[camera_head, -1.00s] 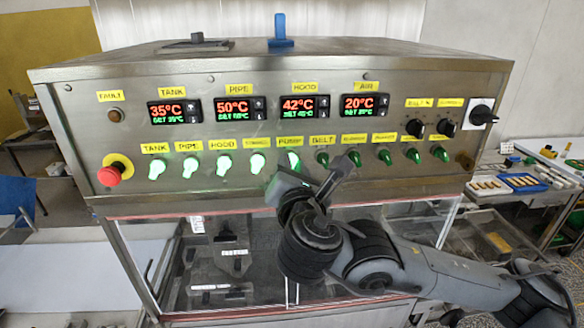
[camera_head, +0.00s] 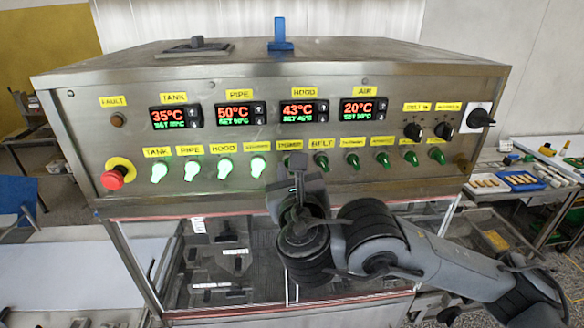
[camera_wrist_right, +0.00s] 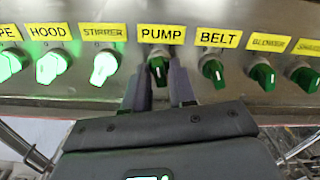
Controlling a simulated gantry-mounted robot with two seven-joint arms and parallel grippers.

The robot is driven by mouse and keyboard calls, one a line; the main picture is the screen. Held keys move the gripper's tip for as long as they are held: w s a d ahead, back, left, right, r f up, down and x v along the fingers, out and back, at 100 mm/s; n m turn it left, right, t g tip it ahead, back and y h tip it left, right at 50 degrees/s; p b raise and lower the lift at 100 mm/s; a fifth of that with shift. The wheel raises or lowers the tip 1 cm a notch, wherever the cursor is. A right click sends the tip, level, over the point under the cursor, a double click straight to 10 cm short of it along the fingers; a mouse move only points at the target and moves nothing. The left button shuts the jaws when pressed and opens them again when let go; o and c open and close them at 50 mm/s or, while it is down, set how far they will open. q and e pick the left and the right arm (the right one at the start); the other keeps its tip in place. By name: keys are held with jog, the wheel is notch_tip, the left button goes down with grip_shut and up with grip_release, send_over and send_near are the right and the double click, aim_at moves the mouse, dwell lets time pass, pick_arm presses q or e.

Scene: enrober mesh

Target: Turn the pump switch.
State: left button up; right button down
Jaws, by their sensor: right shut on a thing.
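The pump switch (camera_wrist_right: 157,67) is a dark green, unlit knob with a pale mark, under the yellow PUMP label (camera_wrist_right: 161,34) in the right wrist view. My right gripper (camera_wrist_right: 163,80) is shut on it, one finger on each side. The mark on the knob stands roughly upright. In the head view my right gripper (camera_head: 297,163) covers most of this switch, and only a little dark green shows beside it. My left gripper is not in view.
The lit stirrer switch (camera_wrist_right: 103,68) is close on the left and the dark belt switch (camera_wrist_right: 213,73) close on the right. A red emergency button (camera_head: 113,177) is at the panel's far left. Black knobs (camera_head: 413,131) are on the right.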

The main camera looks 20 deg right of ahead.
jog(key=n, duration=0.3)
jog(key=shift+p, duration=0.4)
dwell(0.3)
jog(key=c, duration=1.2)
grip_release()
jog(key=shift+o, duration=0.2)
jog(key=shift+s, duration=0.1)
